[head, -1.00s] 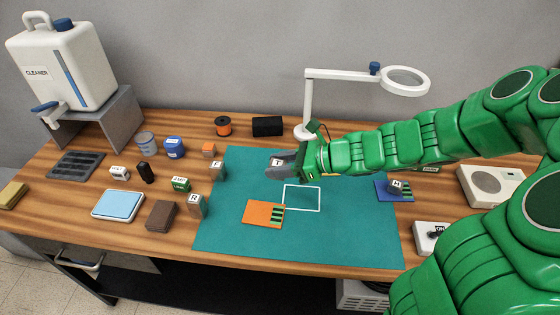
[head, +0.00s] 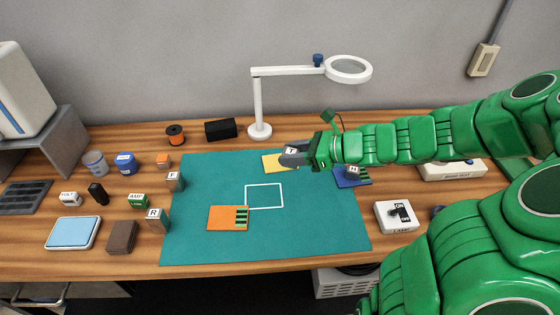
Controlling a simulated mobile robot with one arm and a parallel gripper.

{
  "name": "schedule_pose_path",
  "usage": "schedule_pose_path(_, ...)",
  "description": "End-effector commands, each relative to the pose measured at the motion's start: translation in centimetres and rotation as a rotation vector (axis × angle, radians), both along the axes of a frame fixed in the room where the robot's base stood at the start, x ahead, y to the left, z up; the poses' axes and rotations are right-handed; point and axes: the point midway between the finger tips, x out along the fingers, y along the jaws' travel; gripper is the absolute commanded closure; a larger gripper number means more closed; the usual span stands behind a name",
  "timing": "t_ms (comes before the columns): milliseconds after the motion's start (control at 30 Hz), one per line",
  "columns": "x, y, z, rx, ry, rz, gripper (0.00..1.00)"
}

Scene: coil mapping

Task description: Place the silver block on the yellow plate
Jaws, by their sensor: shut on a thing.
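My gripper (head: 294,157) is shut on a silver block (head: 291,150) marked T, over the back part of the teal mat. The yellow plate (head: 272,162) lies flat on the mat, just left of and partly behind the gripper. Its right side is hidden by the gripper and the block. The block appears to be above the surface; I cannot tell its exact height over the plate.
An orange plate (head: 225,217) lies on the mat (head: 300,232) beside a white square outline (head: 264,196). A blue plate (head: 350,181) bears a block marked H (head: 352,170). Blocks F (head: 175,182) and R (head: 157,220) stand left. A magnifier lamp (head: 258,105) stands behind.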

Motion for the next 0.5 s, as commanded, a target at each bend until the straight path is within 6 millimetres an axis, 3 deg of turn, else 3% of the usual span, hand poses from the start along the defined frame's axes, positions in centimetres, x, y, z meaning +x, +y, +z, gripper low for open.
schedule_pose_path(167, 1.3, 0.0, -0.6, 0.0, 0.0, -0.003, 0.95)
schedule_pose_path(500, 5.9, 0.6, -2.7, -0.002, 0.0, -0.003, 0.95)
